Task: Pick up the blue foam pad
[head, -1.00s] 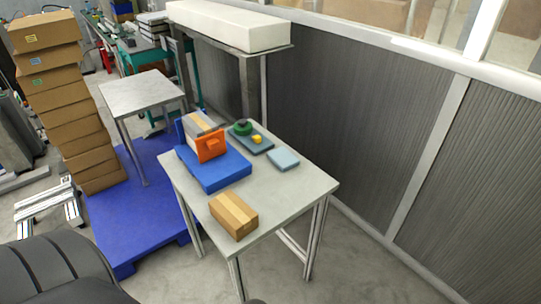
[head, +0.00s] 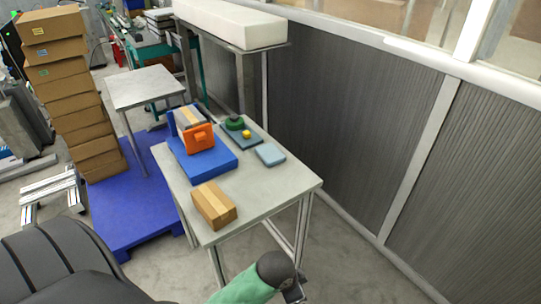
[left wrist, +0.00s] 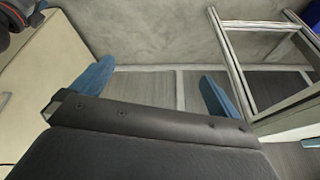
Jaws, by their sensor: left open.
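The light blue pad (head: 270,154), a small flat block, lies on the right part of the grey table top (head: 255,192) in the head view. The pad is not visible in that view. No gripper fingers are clear in the head view, and my right gripper is not seen.
Near the pad are a dark tray (head: 256,139) with a green item (head: 235,123) and yellow piece (head: 246,134), a blue base (head: 213,166) with an orange block (head: 199,138), and a cardboard box (head: 214,205). A ribbed wall (head: 345,130) stands behind the table.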

